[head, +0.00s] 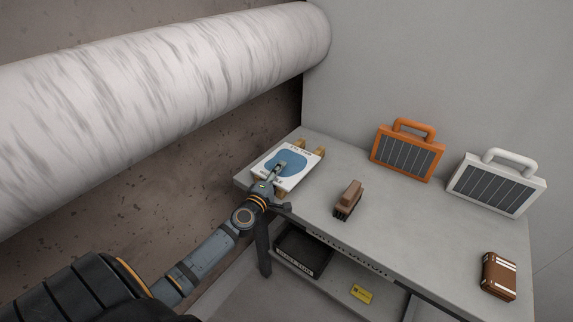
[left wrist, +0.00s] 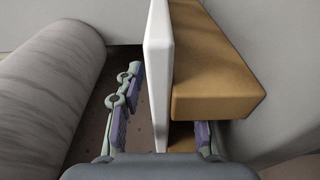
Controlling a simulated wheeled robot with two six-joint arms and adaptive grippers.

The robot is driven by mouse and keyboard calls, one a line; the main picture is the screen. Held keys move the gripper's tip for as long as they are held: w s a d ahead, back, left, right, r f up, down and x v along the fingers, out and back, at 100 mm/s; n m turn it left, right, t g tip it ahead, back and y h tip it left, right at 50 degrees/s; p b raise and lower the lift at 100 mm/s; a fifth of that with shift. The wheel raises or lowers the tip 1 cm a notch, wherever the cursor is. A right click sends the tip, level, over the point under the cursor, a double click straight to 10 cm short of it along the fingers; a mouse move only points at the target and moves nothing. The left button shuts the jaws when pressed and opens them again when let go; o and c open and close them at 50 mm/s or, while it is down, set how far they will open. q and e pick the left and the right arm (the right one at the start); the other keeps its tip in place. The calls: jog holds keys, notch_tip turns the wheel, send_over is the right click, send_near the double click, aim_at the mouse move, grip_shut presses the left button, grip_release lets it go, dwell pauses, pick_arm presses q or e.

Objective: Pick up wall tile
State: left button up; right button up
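The wall tile (head: 299,163) is a white panel with a blue patch and printed lettering. It leans on a wooden stand (head: 319,151) at the left end of the grey table. In the left wrist view the tile (left wrist: 158,60) shows edge-on, with a wooden block of the stand (left wrist: 212,75) right behind it. My left gripper (head: 281,170) is open around the tile's lower edge. One finger is in front of the printed face, with a gap; the other is on the stand side, its tip hidden under the wood. My right gripper is not in view.
On the grey table (head: 400,232) stand a brown block-like object (head: 348,199), an orange-framed panel with a handle (head: 407,151), a white one (head: 496,183) and a brown case (head: 499,277). A dark bin (head: 303,250) and yellow card (head: 361,294) are below. A large pale cylinder (head: 160,95) lies left.

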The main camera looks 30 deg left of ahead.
pick_arm(q)
jog(key=shift+w+f, duration=0.1)
jog(key=shift+w, duration=0.85)
jog(key=shift+s+a, duration=0.1)
jog(key=shift+c, duration=0.7)
grip_shut()
